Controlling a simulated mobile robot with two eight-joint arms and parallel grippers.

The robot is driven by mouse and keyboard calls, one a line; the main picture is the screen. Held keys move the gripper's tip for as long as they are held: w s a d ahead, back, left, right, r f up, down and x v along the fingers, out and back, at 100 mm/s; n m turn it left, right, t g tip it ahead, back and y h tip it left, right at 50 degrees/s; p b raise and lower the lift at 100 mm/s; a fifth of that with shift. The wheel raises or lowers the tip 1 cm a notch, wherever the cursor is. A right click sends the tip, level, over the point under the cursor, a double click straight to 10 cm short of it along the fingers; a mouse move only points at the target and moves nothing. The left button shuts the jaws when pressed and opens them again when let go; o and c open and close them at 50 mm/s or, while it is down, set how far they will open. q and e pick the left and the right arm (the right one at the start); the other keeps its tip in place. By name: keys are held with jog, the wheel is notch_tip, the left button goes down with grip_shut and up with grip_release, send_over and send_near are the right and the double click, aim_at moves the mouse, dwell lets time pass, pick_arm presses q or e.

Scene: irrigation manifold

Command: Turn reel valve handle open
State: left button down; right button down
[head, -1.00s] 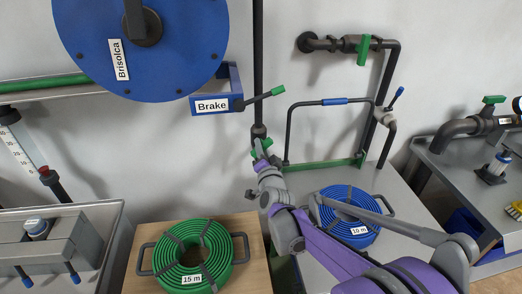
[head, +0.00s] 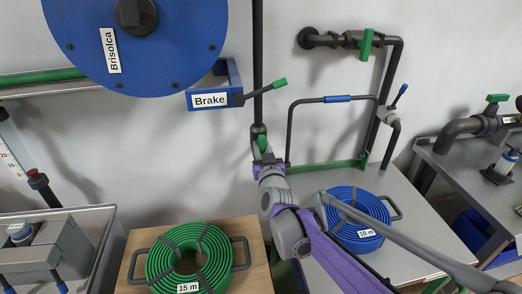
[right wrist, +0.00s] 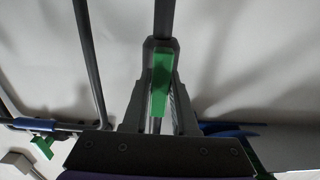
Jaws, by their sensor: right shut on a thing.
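A green valve handle (head: 262,143) sits on the dark vertical pipe to the right of the blue reel (head: 85,50). It points along the pipe. In the right wrist view the green handle (right wrist: 159,82) stands upright between the two grey fingers, nearly in line with the pipe. My right gripper (head: 264,158) is shut on this handle, reaching up from below right. The valve body is partly hidden behind the handle and fingers. My left gripper is not in view.
A brake lever with a green tip (head: 279,83) is above the gripper. A pipe frame with a blue sleeve (head: 337,99) stands to the right. A green hose coil (head: 190,259) and a blue hose coil (head: 372,207) lie below. Another green valve handle (head: 366,44) is at upper right.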

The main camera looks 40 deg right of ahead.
jog(key=shift+n, duration=0.5)
jog(key=c, duration=0.7)
grip_release()
jog(key=v, duration=1)
jog(key=shift+s+a+p, duration=0.15)
jog(key=shift+s+p, duration=0.25)
